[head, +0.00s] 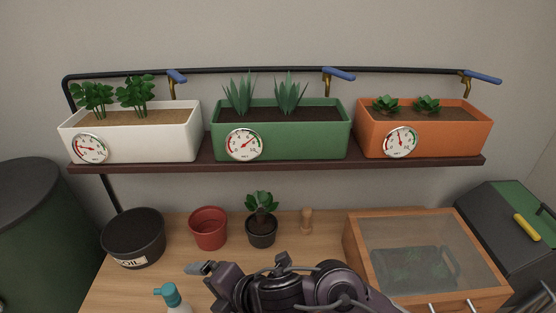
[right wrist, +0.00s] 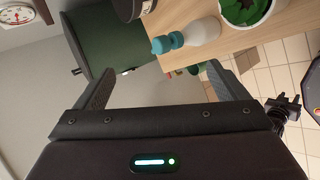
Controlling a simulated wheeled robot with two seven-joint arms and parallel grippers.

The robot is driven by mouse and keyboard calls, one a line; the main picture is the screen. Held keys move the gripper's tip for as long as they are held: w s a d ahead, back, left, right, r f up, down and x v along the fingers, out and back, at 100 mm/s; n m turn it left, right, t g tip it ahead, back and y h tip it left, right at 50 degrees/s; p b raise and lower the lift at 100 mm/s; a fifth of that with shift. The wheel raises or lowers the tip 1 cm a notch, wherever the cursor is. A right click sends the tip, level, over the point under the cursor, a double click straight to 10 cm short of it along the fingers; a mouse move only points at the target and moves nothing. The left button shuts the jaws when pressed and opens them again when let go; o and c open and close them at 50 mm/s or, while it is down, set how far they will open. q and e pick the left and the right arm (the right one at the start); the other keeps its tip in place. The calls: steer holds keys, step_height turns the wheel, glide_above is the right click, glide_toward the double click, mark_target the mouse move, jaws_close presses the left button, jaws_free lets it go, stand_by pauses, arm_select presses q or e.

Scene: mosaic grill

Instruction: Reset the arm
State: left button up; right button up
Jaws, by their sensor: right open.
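My right arm crosses the bottom middle of the head view, above the wooden table, with its dark joints bent. My right gripper (head: 200,268) points left there, near the spray bottle with a teal top (head: 171,297). In the right wrist view the two fingers of my right gripper (right wrist: 160,82) stand wide apart with nothing between them. The bottle (right wrist: 195,34) shows beyond the fingers, apart from them. My left gripper does not show clearly in either view.
A black soil pot (head: 133,240), a red pot (head: 208,228) and a potted plant (head: 261,228) stand on the table (head: 130,290). A glass-topped wooden box (head: 352,250) is at right. Above, a shelf (head: 280,163) bears white, green and orange planters with gauges.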

steer(key=w+d+m+t+h, duration=0.3)
steer(key=d+m+h, duration=0.1)
steer(key=d+m, duration=1.05)
steer(key=s+d+f+m+g+h, duration=0.2)
steer(key=s+d+f+m+h, duration=0.15)
steer(key=s+d+m, duration=0.45)
steer(key=s+d+f+m+g+h, duration=0.25)
steer(key=d+f+m, duration=0.3)
steer(key=d, duration=0.35)
steer(key=s+f+g+b, duration=0.1)
steer(key=s+f+g, duration=0.15)
steer(key=f, duration=2.85)
steer(key=s+d+f, duration=0.2)
steer(key=s+f, duration=0.7)
steer(key=s, duration=0.1)
steer(key=s+d+f, duration=0.2)
steer(key=s+f, duration=0.7)
steer(key=shift+s+f+y+b, duration=0.25)
steer(key=shift+s+y+b, duration=0.05)
steer(key=shift+s+b, duration=0.1)
